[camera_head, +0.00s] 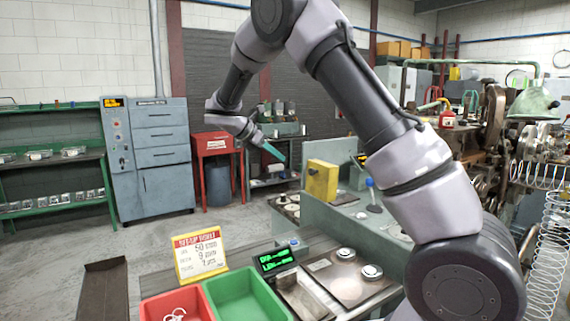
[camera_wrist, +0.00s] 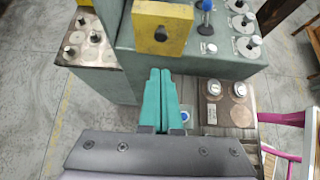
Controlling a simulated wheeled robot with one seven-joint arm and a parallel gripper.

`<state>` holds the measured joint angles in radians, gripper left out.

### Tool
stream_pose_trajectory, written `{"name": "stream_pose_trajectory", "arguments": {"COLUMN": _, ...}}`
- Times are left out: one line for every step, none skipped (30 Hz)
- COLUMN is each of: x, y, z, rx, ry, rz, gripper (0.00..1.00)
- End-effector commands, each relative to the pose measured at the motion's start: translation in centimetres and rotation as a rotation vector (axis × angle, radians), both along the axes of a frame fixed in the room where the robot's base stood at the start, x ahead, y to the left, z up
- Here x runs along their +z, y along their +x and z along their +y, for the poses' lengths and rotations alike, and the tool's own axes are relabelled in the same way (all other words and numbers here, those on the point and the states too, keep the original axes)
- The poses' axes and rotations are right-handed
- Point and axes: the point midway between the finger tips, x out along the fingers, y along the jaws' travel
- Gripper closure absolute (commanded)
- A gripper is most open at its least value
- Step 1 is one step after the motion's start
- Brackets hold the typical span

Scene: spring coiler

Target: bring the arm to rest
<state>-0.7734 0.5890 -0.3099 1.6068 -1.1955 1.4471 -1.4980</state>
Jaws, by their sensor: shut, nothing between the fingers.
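My arm reaches up from the lower right of the head view and bends over toward the left. My gripper (camera_head: 276,153) hangs at its end in mid-air, above the bench area and left of the yellow block. In the wrist view its two teal fingers (camera_wrist: 164,74) lie side by side, closed together with nothing between them.
A red bin (camera_head: 175,304) and a green bin (camera_head: 245,297) stand at the front, with a sign (camera_head: 200,254) and a small display (camera_head: 275,260) behind. The yellow block (camera_head: 321,181) sits on the machine. Wire coils (camera_head: 548,250) stand at right. Open floor lies at left.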

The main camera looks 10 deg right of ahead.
Motion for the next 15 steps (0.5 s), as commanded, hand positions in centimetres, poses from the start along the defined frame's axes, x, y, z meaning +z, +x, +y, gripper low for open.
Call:
{"name": "stream_pose_trajectory", "arguments": {"x": 0.3, "y": -0.1, "z": 0.2, "rx": -0.002, "ry": 0.002, "rz": -0.002, "gripper": 1.00}}
{"name": "stream_pose_trajectory", "arguments": {"x": 0.5, "y": -0.2, "z": 0.1, "rx": -0.007, "ry": 0.007, "rz": -0.003, "gripper": 1.00}}
{"name": "stream_pose_trajectory", "arguments": {"x": 0.7, "y": -0.4, "z": -0.1, "rx": -0.017, "ry": 0.019, "rz": -0.008, "gripper": 1.00}}
{"name": "stream_pose_trajectory", "arguments": {"x": 0.9, "y": -0.6, "z": -0.4, "rx": -0.030, "ry": 0.033, "rz": -0.013, "gripper": 1.00}}
{"name": "stream_pose_trajectory", "arguments": {"x": 1.1, "y": -0.9, "z": -0.8, "rx": -0.048, "ry": 0.054, "rz": -0.021, "gripper": 1.00}}
{"name": "stream_pose_trajectory", "arguments": {"x": 1.6, "y": -1.3, "z": -1.6, "rx": -0.080, "ry": 0.091, "rz": -0.037, "gripper": 1.00}}
{"name": "stream_pose_trajectory", "arguments": {"x": 2.0, "y": -1.8, "z": -2.2, "rx": -0.111, "ry": 0.125, "rz": -0.052, "gripper": 1.00}}
{"name": "stream_pose_trajectory", "arguments": {"x": 2.4, "y": -2.4, "z": -2.9, "rx": -0.147, "ry": 0.165, "rz": -0.070, "gripper": 1.00}}
{"name": "stream_pose_trajectory", "arguments": {"x": 3.0, "y": -3.3, "z": -4.0, "rx": -0.201, "ry": 0.223, "rz": -0.096, "gripper": 1.00}}
{"name": "stream_pose_trajectory", "arguments": {"x": 3.5, "y": -4.1, "z": -4.8, "rx": -0.247, "ry": 0.272, "rz": -0.119, "gripper": 1.00}}
{"name": "stream_pose_trajectory", "arguments": {"x": 4.0, "y": -4.9, "z": -5.6, "rx": -0.295, "ry": 0.320, "rz": -0.143, "gripper": 1.00}}
{"name": "stream_pose_trajectory", "arguments": {"x": 4.6, "y": -6.1, "z": -6.5, "rx": -0.361, "ry": 0.385, "rz": -0.174, "gripper": 1.00}}
{"name": "stream_pose_trajectory", "arguments": {"x": 5.0, "y": -7.0, "z": -7.2, "rx": -0.411, "ry": 0.433, "rz": -0.199, "gripper": 1.00}}
{"name": "stream_pose_trajectory", "arguments": {"x": 5.5, "y": -7.9, "z": -7.8, "rx": -0.461, "ry": 0.481, "rz": -0.223, "gripper": 1.00}}
{"name": "stream_pose_trajectory", "arguments": {"x": 6.1, "y": -9.1, "z": -8.6, "rx": -0.526, "ry": 0.541, "rz": -0.255, "gripper": 1.00}}
